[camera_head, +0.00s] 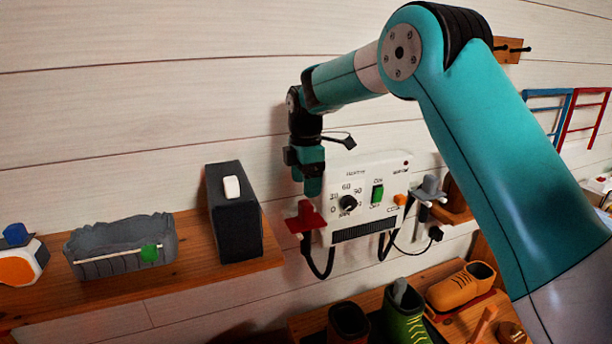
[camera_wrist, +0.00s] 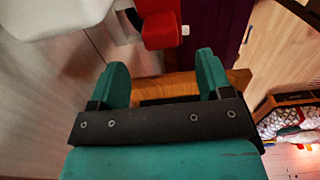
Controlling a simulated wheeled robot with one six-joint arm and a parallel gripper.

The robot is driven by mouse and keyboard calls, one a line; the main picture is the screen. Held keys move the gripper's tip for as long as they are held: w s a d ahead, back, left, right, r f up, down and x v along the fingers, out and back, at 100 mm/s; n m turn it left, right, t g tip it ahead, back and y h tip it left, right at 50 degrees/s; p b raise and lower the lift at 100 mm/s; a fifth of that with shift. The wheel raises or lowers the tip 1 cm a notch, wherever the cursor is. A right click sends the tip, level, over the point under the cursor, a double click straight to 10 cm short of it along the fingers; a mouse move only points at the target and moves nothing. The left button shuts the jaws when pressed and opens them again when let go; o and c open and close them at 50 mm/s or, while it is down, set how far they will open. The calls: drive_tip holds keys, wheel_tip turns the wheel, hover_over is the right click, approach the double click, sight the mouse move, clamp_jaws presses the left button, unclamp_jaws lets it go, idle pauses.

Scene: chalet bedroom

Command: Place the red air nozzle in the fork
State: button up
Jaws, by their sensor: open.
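The red air nozzle (camera_head: 305,210) is at the left side of a white wall control box (camera_head: 365,175), with a black hose hanging under it. A flat red piece, perhaps the fork, shows around its base; I cannot clearly separate the two or tell how the nozzle sits. My gripper (camera_head: 309,190) points down just above this red part. In the wrist view, my gripper (camera_wrist: 163,75) is open, with nothing between its teal fingers. A red block (camera_wrist: 160,28) shows beyond the fingertips, with a dark hose beside it. A grey nozzle (camera_head: 431,186) is at the box's right side.
A wooden shelf (camera_head: 190,268) on the left holds a black box (camera_head: 237,215), a grey basket (camera_head: 98,262) and an orange-white object (camera_head: 22,268). Shoes and boots (camera_head: 405,315) stand on a lower shelf. Black hoses loop under the control box.

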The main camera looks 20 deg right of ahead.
wheel_tip(320, 180, up, 4)
drive_tip(key=shift+f, duration=0.25)
drive_tip(key=shift+s+a+r, duration=0.1)
drive_tip(key=shift+s, duration=0.05)
drive_tip(key=s+a+m+y, duration=0.1)
drive_tip(key=s+a+m, duration=0.2)
drive_tip(key=s, duration=0.9)
drive_tip(key=s+a+m+y, duration=0.1)
drive_tip(key=s+a+m, duration=0.2)
drive_tip(key=s, duration=0.9)
drive_tip(key=s+a+m+y, duration=0.2)
drive_tip(key=s+m, duration=0.3)
drive_tip(key=s, duration=0.8)
drive_tip(key=shift+a+r, duration=0.25)
drive_tip(key=shift+a, duration=0.4)
drive_tip(key=shift+w, duration=0.1)
